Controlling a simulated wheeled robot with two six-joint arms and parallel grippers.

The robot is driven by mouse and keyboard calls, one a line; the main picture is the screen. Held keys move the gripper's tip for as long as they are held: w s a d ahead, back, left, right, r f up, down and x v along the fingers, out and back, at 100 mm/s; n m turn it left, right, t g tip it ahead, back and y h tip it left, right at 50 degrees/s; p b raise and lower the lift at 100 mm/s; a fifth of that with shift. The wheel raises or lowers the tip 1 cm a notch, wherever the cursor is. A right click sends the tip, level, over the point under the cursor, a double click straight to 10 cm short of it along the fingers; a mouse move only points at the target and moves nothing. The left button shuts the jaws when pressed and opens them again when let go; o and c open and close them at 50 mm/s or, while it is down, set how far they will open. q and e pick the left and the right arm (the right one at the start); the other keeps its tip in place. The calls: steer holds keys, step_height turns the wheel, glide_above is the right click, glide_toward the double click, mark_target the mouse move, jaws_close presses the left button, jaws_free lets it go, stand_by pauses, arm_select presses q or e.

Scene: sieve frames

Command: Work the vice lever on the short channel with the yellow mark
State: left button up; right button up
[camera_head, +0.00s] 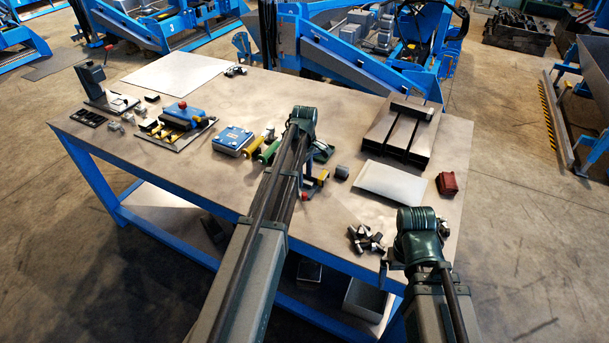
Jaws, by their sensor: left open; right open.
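I cannot tell whether this is the vice lever and short channel. A dark slotted block with long channels (403,137) stands at the back right. A blue block with a red knob and yellow-tipped bars (182,114) sits on a plate at the left. My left gripper is open, its fingertips largely hidden. My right gripper (415,238) is open and empty at the bench's front right corner.
The grey bench top (270,95) carries a blue box (232,139), a pale plate (390,180), a red block (447,183) and a heap of dark metal pieces (368,240). A dark upright stand (92,82) is at the far left. A large sheet (180,72) lies at the back.

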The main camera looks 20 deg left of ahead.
arm_select(q)
step_height(320, 180, up, 5)
steer(key=p, duration=0.4)
steer(key=shift+r, duration=0.2)
arm_select(e)
step_height(320, 180, up, 5)
steer(key=shift+r, duration=0.15)
arm_select(q)
steer(key=s+d+f+m+b, duration=0.6)
steer(key=s+d+m, duration=0.4)
steer(key=s+d, duration=0.2)
steer(key=s+d+f+m+y+b, duration=0.1)
steer(key=s+d+f+m+b, duration=0.5)
steer(key=s+d+m, duration=0.4)
steer(key=s+d, duration=0.2)
steer(key=s, duration=0.1)
steer(key=shift+s, duration=0.25)
arm_select(e)
step_height(320, 180, down, 12)
